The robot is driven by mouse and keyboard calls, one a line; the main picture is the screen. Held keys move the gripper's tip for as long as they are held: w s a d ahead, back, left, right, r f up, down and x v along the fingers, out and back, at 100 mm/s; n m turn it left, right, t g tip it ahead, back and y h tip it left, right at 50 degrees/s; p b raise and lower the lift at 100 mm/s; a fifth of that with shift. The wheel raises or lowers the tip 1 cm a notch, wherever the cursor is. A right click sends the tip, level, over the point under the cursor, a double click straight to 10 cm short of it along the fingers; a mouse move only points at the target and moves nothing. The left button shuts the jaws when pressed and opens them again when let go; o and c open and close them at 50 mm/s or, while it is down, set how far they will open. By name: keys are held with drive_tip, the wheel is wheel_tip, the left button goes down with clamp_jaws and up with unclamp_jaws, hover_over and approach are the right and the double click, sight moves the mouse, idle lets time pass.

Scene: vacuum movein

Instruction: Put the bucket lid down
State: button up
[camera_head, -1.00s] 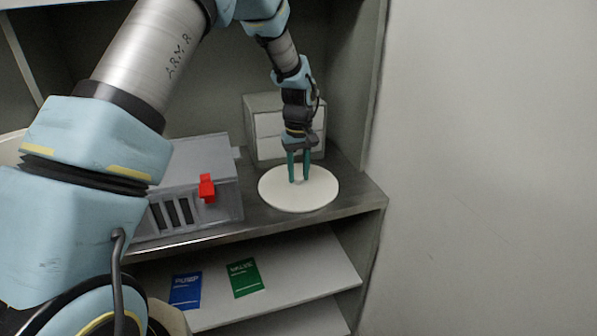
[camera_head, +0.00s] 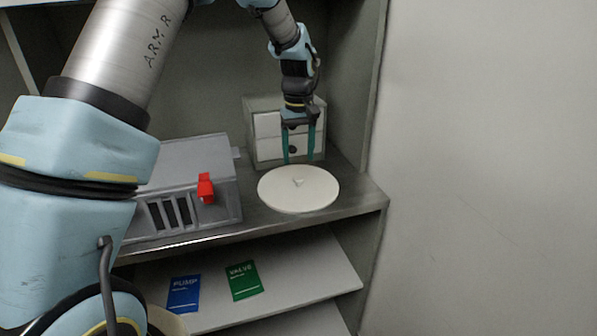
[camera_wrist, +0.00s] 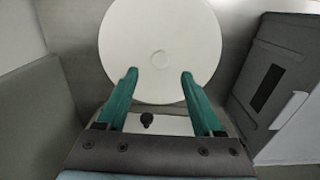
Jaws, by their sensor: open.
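The bucket lid (camera_head: 280,198) is a round white disc with a small knob in its middle. It lies flat on the shelf, right of the grey box. My gripper (camera_head: 300,160) is above and a little behind the lid, with its green fingers apart and nothing between them. In the wrist view the lid (camera_wrist: 160,30) lies beyond the tips of my open gripper (camera_wrist: 158,74), its knob clear of the fingers.
The grey box with a red handle (camera_head: 206,188) stands left of the lid. A small white drawer unit (camera_head: 265,130) stands behind my fingers. The shelf's front edge (camera_head: 250,230) runs close to the lid. Blue (camera_head: 184,294) and green (camera_head: 243,280) booklets lie on the shelf below. A wall (camera_head: 480,150) bounds the right.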

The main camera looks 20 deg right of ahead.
wheel_tip(320, 180, up, 6)
drive_tip(key=shift+f+b, duration=0.1)
drive_tip(key=shift+b, duration=0.3)
idle(0.3)
